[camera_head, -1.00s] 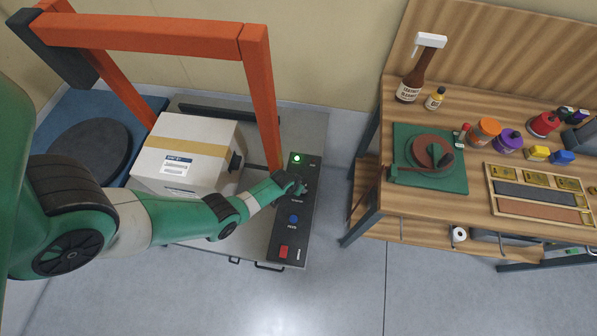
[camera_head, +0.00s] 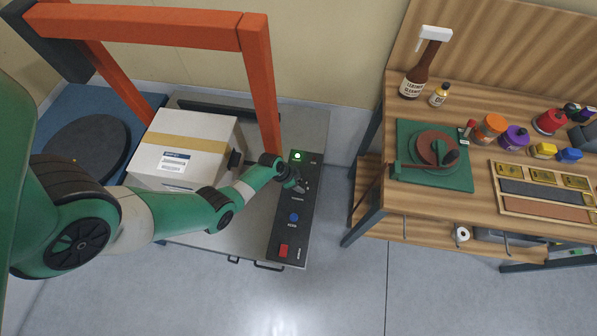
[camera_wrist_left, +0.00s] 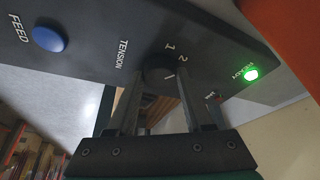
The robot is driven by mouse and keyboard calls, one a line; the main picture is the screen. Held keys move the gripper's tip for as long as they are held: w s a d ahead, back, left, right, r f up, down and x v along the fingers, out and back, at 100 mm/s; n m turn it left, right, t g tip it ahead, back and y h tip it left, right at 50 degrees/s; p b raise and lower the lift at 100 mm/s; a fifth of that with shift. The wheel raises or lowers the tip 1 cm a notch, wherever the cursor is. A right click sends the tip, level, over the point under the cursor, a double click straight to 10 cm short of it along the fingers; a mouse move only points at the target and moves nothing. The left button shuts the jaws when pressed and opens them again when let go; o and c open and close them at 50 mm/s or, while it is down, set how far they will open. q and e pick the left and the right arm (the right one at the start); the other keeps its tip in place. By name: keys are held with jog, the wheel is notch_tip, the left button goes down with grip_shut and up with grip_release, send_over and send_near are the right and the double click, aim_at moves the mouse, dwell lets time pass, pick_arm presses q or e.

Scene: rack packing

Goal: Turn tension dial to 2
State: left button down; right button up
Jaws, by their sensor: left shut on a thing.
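The black tension dial (camera_wrist_left: 160,72) sits on the dark control panel (camera_head: 281,232), beside the white word TENSION and the numbers 1 and 2 in the left wrist view. A short pale mark shows on the dial, but I cannot tell exactly which number it points to. My left gripper (camera_wrist_left: 160,84) is shut on the dial, one finger on each side. In the head view the left gripper (camera_head: 299,186) is at the panel's upper half and hides the dial. My right gripper is not in view.
A lit green light (camera_head: 297,156), a blue FEED button (camera_head: 294,217) and a red switch (camera_head: 283,250) share the panel. A white box (camera_head: 190,135) lies left, under an orange arch (camera_head: 262,90). A wooden bench (camera_head: 420,215) with tools stands right, beyond clear floor.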

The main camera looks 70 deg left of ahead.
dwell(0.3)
pick_arm(q)
jog(key=shift+c, duration=1.5)
grip_release()
jog(key=p+v, duration=1.1)
jog(key=p, duration=0.1)
jog(key=shift+r, duration=0.3)
jog(key=shift+s+a, duration=0.1)
